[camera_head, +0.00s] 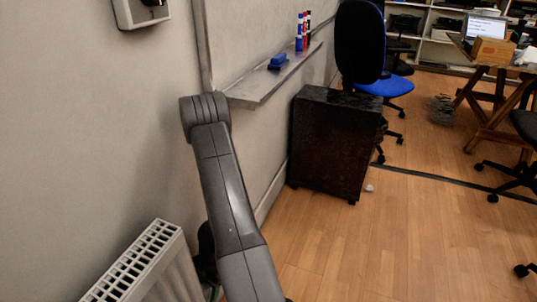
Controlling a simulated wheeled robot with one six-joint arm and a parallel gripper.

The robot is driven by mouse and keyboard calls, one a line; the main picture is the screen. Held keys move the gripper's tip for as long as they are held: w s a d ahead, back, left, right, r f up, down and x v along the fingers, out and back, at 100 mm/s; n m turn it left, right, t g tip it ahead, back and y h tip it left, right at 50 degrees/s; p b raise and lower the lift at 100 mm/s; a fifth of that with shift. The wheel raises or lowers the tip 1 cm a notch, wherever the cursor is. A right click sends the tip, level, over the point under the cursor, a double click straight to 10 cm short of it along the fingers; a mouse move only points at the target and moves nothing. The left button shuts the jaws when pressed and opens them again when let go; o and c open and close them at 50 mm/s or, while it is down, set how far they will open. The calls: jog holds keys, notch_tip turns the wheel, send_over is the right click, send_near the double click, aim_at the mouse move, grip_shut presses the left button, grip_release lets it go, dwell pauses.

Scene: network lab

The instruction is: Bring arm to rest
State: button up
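My grey arm (222,185) rises from the bottom of the head camera view and leans a little to the left. Its upper visible end is a ringed joint (205,110) that overlaps the near end of the whiteboard ledge in the picture; I cannot tell whether they touch. My gripper cannot be made out. A dark shape shows behind the arm's left side, low down, and I cannot tell what it is.
A white radiator (150,262) stands low at the left wall. The ledge (270,82) holds a blue eraser (279,60) and markers (300,38). A black cabinet (333,143) and blue chair (385,86) stand beyond.

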jog(key=shift+f+m+t+y+b, duration=0.1)
jog(key=shift+m+t+y+b, duration=0.4)
jog(key=shift+m+b, duration=1.35)
jog(key=shift+m, duration=0.45)
